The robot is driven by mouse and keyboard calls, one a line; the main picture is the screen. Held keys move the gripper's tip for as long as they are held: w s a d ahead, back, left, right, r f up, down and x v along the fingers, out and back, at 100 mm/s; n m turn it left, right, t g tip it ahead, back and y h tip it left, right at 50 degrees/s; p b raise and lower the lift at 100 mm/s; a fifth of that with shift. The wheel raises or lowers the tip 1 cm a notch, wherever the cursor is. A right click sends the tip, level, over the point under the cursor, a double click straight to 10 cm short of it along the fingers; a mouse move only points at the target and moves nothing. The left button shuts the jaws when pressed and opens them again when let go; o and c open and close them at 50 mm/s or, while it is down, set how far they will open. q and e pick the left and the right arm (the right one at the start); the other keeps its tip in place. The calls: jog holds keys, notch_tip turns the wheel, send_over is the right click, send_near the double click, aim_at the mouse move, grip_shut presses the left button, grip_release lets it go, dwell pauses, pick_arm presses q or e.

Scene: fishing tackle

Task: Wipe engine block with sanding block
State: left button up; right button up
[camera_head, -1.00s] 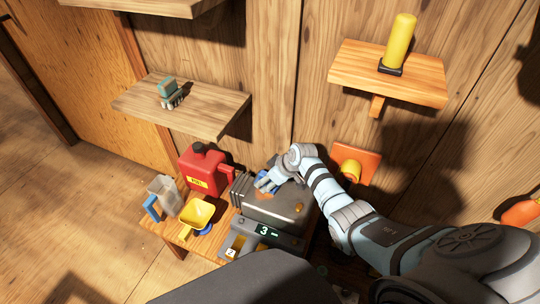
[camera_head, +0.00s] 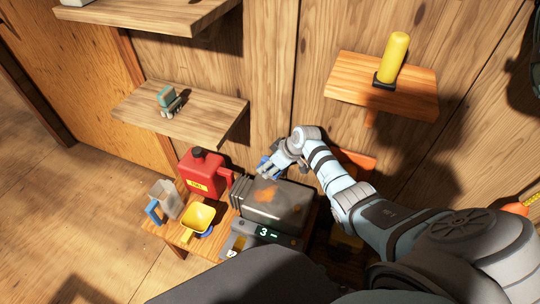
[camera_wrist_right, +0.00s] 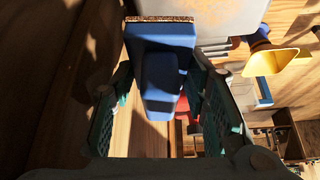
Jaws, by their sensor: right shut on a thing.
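The engine block (camera_head: 290,203) is a grey metal box with orange rust patches on its top, standing on a wooden bench. My right gripper (camera_head: 269,169) is over its back left edge, near the wall. It is shut on the blue sanding block (camera_head: 263,162), which is mostly hidden by the fingers in the head view. In the right wrist view the sanding block (camera_wrist_right: 162,65) sits between the fingers, its brown gritty face towards the pale engine block (camera_wrist_right: 205,12). I cannot tell whether they touch. My left gripper is not in view.
A red fuel can (camera_head: 203,173), a yellow scoop (camera_head: 198,217) and a grey jug with a blue handle (camera_head: 162,197) stand left of the engine block. A device with a display (camera_head: 262,233) is in front. Shelves (camera_head: 345,88) jut from the wall above.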

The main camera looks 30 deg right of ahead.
jog(key=shift+r+p, duration=0.8)
jog(key=shift+r, duration=0.35)
